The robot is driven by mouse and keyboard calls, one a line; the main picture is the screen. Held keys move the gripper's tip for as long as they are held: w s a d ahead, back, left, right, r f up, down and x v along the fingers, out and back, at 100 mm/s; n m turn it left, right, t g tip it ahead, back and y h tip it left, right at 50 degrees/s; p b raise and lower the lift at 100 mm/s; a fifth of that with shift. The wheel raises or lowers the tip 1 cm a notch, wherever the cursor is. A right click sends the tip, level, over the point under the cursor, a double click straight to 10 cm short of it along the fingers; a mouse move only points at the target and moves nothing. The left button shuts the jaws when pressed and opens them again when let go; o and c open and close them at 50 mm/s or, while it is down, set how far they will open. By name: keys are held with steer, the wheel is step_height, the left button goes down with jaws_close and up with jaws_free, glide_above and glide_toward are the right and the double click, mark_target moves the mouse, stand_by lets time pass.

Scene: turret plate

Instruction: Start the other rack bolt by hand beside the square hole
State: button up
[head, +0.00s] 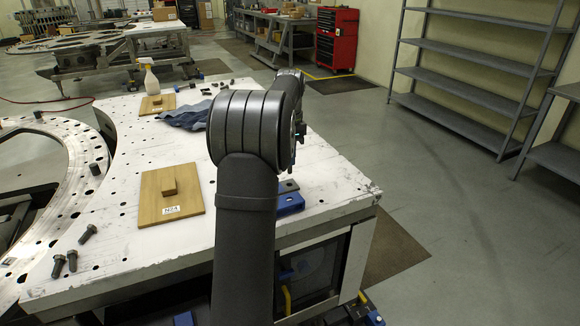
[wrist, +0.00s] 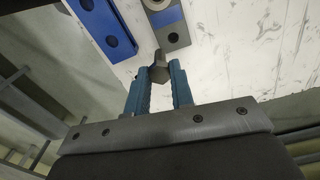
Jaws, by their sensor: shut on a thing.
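In the wrist view my gripper (wrist: 158,78) has its two blue fingers closed on a dark grey bolt (wrist: 159,68). The bolt's end stands out past the fingertips, just short of a grey and blue piece (wrist: 172,28) with round holes. I cannot tell whether the bolt touches anything. A blue block (wrist: 107,32) with holes lies to the left of that piece. In the head view my arm covers most of the work spot; the blue block (head: 290,204) shows at the table's right edge. I cannot make out a square hole.
Loose bolts (head: 72,260) stand and lie at the white table's (head: 125,225) front left. A wooden board with a knob (head: 155,206) lies left of my arm. A blue cloth (head: 186,116) and spray bottle (head: 149,80) are farther back. A large ring (head: 75,150) is at left.

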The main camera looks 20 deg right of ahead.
steer(key=shift+w+d+f, duration=0.15)
steer(key=shift+w+f, duration=0.2)
steer(key=shift+f, duration=0.55)
steer(key=shift+w+d+f, duration=0.1)
steer(key=shift+w+f, duration=0.3)
steer(key=shift+f, duration=0.45)
steer(key=shift+w+d+f, duration=0.15)
steer(key=shift+w+f, duration=0.2)
steer(key=shift+f, duration=0.55)
steer(key=n, duration=1)
steer(key=shift+n, duration=0.4)
steer(key=n, duration=0.5)
steer(key=shift+n, duration=0.3)
steer(key=n, duration=0.5)
